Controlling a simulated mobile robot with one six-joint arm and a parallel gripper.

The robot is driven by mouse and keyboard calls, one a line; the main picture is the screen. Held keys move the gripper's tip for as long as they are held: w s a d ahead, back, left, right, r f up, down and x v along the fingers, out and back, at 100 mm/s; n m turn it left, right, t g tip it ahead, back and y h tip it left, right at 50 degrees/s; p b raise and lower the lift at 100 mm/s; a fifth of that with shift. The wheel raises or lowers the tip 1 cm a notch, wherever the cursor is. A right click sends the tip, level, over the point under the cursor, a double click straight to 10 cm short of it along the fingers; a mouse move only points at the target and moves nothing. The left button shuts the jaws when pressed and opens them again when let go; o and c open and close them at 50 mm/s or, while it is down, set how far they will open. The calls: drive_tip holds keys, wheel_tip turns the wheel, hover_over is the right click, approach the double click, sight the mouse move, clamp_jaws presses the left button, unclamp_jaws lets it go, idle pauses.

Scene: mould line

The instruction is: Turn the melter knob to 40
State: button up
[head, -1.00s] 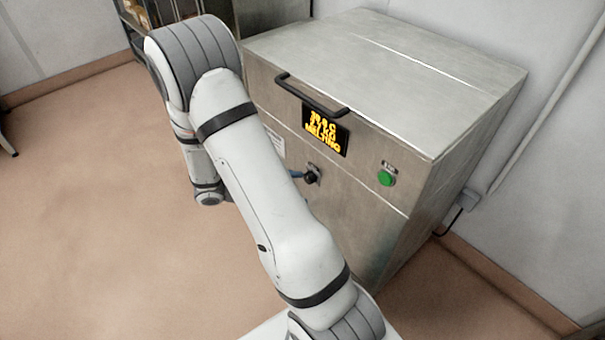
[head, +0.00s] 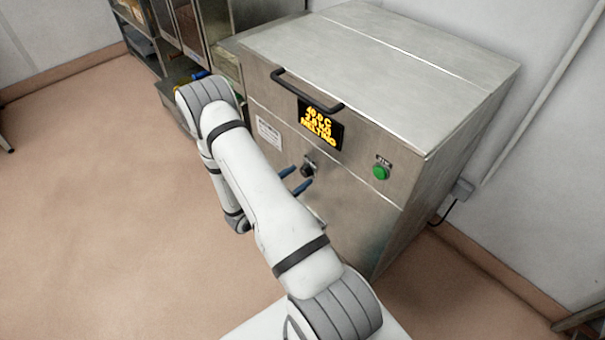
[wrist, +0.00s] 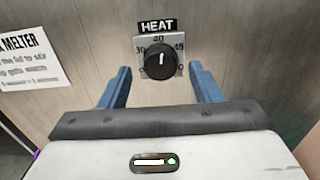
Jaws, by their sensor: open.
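The melter (head: 265,90) is a steel cabinet with a lid and a black handle. Its knob (head: 308,168) is black and sits on the front face. In the wrist view the knob (wrist: 160,61) is under a HEAT label (wrist: 157,26), on a dial plate with numbers around it; its white pointer line points up, at 40. My gripper (wrist: 163,80) is open, its blue fingers on either side of the knob and apart from it. In the head view my gripper (head: 296,180) is just in front of the knob. The display (head: 320,124) reads 40.0 C and MELTING.
A green button (head: 381,172) is to the right of the knob on the front face. A white notice (wrist: 32,62) is to the left of it. Shelves with items (head: 150,45) stand behind at the left. The floor (head: 90,190) at the left is clear.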

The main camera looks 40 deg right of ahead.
drive_tip(key=shift+w+d, duration=0.15)
drive_tip(key=shift+d, duration=0.9)
drive_tip(key=c, duration=1)
drive_tip(key=shift+n, duration=1)
drive_tip(key=o, duration=1)
drive_tip(key=shift+a, duration=0.1)
